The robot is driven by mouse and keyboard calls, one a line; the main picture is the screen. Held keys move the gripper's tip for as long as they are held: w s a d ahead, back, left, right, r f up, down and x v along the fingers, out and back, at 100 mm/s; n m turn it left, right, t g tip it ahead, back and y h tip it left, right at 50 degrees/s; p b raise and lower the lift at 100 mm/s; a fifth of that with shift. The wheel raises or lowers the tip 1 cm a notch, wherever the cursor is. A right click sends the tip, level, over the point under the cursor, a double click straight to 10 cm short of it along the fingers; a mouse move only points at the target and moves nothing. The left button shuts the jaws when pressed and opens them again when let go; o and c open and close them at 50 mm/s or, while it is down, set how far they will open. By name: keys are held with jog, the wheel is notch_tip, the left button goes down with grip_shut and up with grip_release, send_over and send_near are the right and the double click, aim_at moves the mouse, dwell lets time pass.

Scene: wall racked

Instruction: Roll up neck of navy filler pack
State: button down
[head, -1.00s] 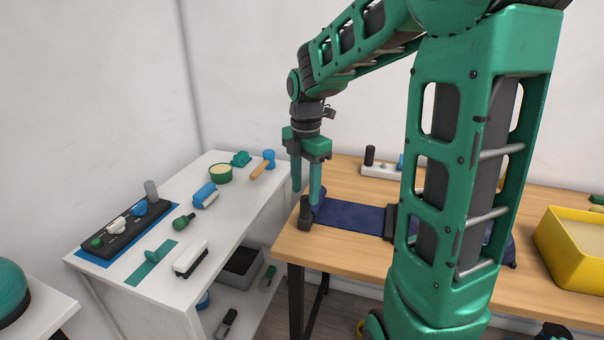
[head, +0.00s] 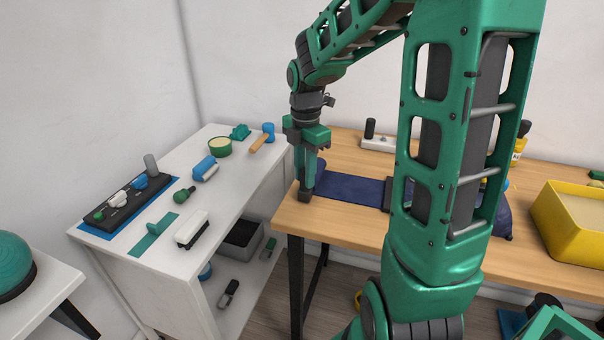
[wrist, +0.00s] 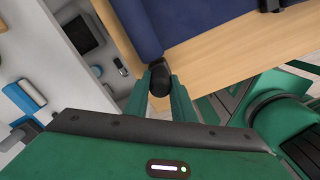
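The navy filler pack lies on the wooden table. Its flat neck (head: 352,188) stretches left towards the table's left end, and part of its body (head: 503,218) shows behind my arm. A rolled navy edge (head: 320,170) stands at the neck's left end. A dark upright knob (head: 306,195) is at that end, by the table corner. My gripper (head: 305,183) points down over the knob, its fingers close together. In the wrist view the fingertips sit on either side of the dark knob (wrist: 160,76) and appear to touch it. The neck (wrist: 205,18) lies just beyond it.
A dark clamp-like bar (head: 388,194) crosses the neck. A yellow bin (head: 566,222) stands at the table's right. A gap separates the tables.

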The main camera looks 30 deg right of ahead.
jog(key=shift+s+d+r, duration=0.1)
jog(key=shift+s+d, duration=1.15)
jog(key=shift+s, duration=0.3)
jog(key=shift+s+d+f, duration=0.1)
jog(key=shift+s+d, duration=1.15)
jog(key=shift+s, duration=0.25)
jog(key=shift+s+d+r, duration=0.1)
jog(key=shift+s+d, duration=1.15)
jog(key=shift+s, duration=0.3)
jog(key=shift+d, duration=0.1)
jog(key=shift+s+d, duration=0.8)
jog(key=shift+s, duration=0.2)
jog(key=shift+s+d, duration=0.75)
jog(key=shift+s, duration=0.25)
jog(key=c, duration=1.4)
grip_release()
jog(key=shift+s, duration=0.1)
notch_tip(320, 180, up, 11)
